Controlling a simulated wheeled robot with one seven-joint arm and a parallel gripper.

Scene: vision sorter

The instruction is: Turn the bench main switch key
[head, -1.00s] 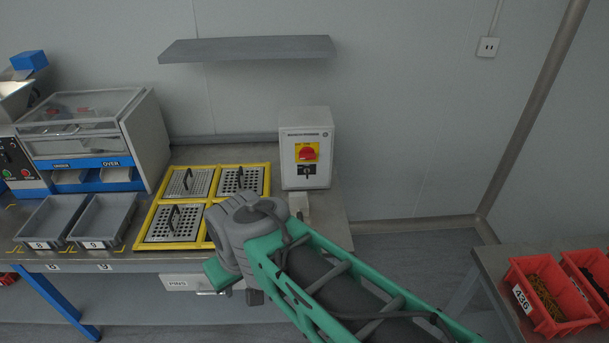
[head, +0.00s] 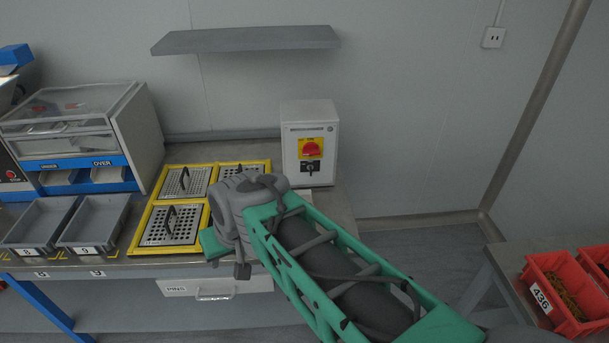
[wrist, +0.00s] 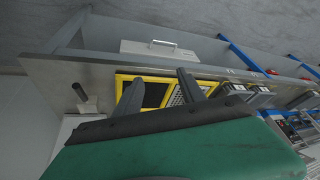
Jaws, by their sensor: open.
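The switch box (head: 309,110) is a pale cabinet standing at the back right of the bench in the head view. Its front has a red rotary knob (head: 311,149) on a yellow plate. Below that is a small dark key switch (head: 310,168); its exact angle is too small to tell. My gripper is in front of the box and lower left of it, over the bench's front area; its fingertips are hidden in the head view. In the wrist view my gripper (wrist: 160,90) has two dark fingers spread apart with nothing between them, over the yellow-framed trays.
Yellow-framed perforated trays (head: 146,226) with handles lie left of the box. Grey bins (head: 92,222) stand farther left. A shelf (head: 245,40) hangs above. A drawer (head: 215,287) is under the bench edge. Red bins (head: 565,290) stand on another table at right.

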